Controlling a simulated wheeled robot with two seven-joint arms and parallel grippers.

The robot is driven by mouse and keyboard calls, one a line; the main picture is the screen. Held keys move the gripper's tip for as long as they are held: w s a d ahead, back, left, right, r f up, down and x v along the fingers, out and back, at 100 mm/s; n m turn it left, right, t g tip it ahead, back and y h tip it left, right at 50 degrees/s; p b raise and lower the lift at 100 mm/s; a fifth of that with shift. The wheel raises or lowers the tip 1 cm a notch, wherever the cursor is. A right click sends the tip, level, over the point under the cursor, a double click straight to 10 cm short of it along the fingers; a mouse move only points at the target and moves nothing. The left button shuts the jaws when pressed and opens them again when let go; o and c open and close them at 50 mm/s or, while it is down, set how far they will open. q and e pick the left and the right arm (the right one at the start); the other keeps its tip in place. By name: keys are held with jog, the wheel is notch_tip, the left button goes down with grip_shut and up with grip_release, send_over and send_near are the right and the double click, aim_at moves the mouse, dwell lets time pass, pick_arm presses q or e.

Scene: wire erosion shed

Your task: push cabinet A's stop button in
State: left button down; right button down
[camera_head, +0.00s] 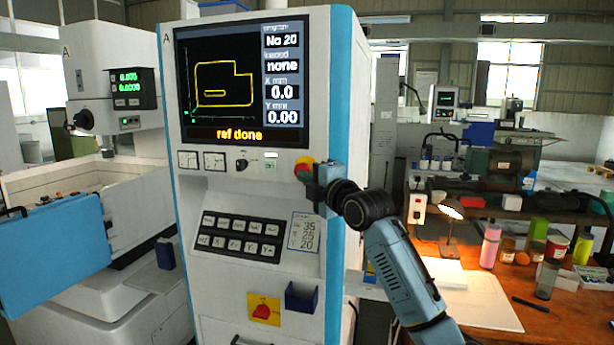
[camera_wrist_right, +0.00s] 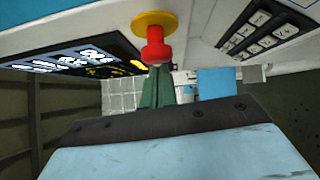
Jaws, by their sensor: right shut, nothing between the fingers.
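Cabinet A (camera_head: 255,190) stands in the middle of the head view, a white and blue console marked A, its screen reading "ref done". Its red stop button (camera_head: 304,168) on a yellow ring is at the right of the panel below the screen, partly covered by my right gripper (camera_head: 318,188). In the right wrist view the stop button (camera_wrist_right: 157,48) stands out from its yellow ring (camera_wrist_right: 154,22), beyond the gripper's body. My right gripper is shut and empty, close to the button. I cannot tell whether it touches it. My left gripper is out of view.
Beside the button are a switch knob (camera_head: 241,165) and small gauges (camera_head: 201,160). Below are a sloped keypad (camera_head: 238,238), a red switch on a yellow plate (camera_head: 264,309) and a dark blue holder (camera_head: 301,297). A cluttered workbench (camera_head: 560,322) stands at the right.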

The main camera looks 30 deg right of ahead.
jog(key=shift+w+d, duration=0.1)
dwell(0.3)
jog(key=shift+w+d+r, duration=0.2)
jog(key=shift+d, duration=0.2)
jog(key=shift+w+d+r, duration=0.15)
jog(key=shift+d, duration=0.2)
jog(key=shift+a, duration=0.1)
